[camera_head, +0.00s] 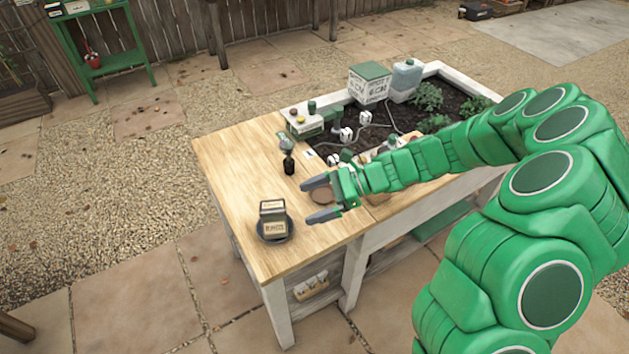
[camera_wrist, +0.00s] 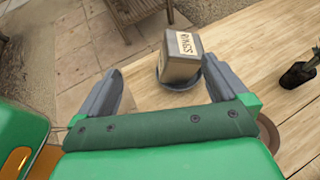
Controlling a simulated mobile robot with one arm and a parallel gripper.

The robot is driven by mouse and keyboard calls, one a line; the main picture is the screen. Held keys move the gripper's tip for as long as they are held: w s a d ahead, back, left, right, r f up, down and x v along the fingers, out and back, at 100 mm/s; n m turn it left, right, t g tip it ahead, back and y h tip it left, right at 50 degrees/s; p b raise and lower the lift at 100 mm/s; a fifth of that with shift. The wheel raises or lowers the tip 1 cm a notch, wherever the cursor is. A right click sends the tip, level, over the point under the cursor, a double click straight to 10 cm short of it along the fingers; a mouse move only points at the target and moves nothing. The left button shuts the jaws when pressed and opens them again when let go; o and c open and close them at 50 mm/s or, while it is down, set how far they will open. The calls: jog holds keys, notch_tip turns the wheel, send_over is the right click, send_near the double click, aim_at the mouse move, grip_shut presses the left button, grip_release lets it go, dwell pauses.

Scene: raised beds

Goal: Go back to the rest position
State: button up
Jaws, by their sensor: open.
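My green gripper (camera_head: 318,199) is open and empty above the wooden bench top (camera_head: 225,165), with its grey fingers spread apart and pointing left. In the wrist view my gripper (camera_wrist: 165,92) shows both fingers apart with nothing between them. A small box with a label (camera_head: 272,212) stands on a dark round saucer (camera_head: 288,232) to the left of my fingers. The box (camera_wrist: 181,60) and the saucer (camera_wrist: 164,80) also show beyond the fingertips in the wrist view, apart from them.
A small dark pot (camera_head: 289,165) stands behind the gripper. A brown round dish (camera_head: 321,194) lies partly hidden under it. The soil bed (camera_head: 345,122) holds plants and cables, with a white box (camera_head: 369,85) and a clear container (camera_head: 407,76) at its back edge.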

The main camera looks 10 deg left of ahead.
jog(key=s+d+r+n+h, duration=0.4)
jog(key=s+d+r+n, duration=0.35)
jog(key=s+r, duration=0.3)
jog(key=s+d+r+n+t+h, duration=0.1)
jog(key=s+d+r+n+h, duration=0.2)
jog(key=s+d, duration=0.5)
jog(key=s+d+r+n+t+h, duration=0.2)
jog(key=s+d+h, duration=0.3)
jog(key=d, duration=0.8)
jog(key=s+r+n, duration=0.1)
jog(key=s, duration=0.2)
jog(key=shift+w+a, duration=0.1)
dwell(0.4)
